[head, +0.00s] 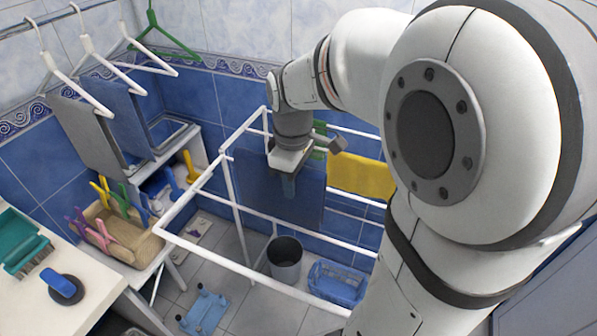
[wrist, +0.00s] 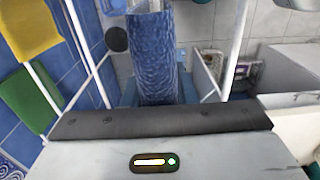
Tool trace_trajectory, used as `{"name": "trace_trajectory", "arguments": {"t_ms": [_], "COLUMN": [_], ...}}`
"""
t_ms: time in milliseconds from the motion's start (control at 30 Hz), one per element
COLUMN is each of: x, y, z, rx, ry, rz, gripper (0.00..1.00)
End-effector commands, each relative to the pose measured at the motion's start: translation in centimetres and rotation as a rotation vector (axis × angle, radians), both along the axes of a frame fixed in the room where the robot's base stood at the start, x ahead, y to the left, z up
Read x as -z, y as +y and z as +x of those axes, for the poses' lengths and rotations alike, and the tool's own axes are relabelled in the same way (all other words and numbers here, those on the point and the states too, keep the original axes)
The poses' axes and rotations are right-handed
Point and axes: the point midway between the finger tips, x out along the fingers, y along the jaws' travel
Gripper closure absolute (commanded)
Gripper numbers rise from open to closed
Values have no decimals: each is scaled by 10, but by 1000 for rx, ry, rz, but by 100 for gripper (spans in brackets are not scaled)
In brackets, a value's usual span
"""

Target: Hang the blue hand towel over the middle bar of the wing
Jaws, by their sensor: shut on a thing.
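The blue hand towel (head: 256,190) hangs as a dark blue sheet below my gripper (head: 289,178) in the head view. In the wrist view the towel (wrist: 158,60) is a textured blue strip running down from the jaws, with white bars on both sides. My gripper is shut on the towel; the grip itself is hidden. The white-barred wing (head: 190,200) reaches toward the front around the hanging towel. I cannot tell which bar is the middle one, or whether the towel touches a bar.
A yellow cloth (head: 360,176) and a green cloth (wrist: 28,98) hang beside the towel. A grey bin (head: 285,260) and a blue basket (head: 337,284) stand below. Hangers (head: 77,70), grey-blue towels and a peg basket (head: 122,235) are at left.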

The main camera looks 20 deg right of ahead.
Motion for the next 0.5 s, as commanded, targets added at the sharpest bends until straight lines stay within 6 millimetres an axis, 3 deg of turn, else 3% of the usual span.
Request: {"name": "trace_trajectory", "arguments": {"t_ms": [500], "x": [51], "y": [-1], "z": [1], "rx": [1], "ry": [0], "rz": [0], "gripper": [100]}}
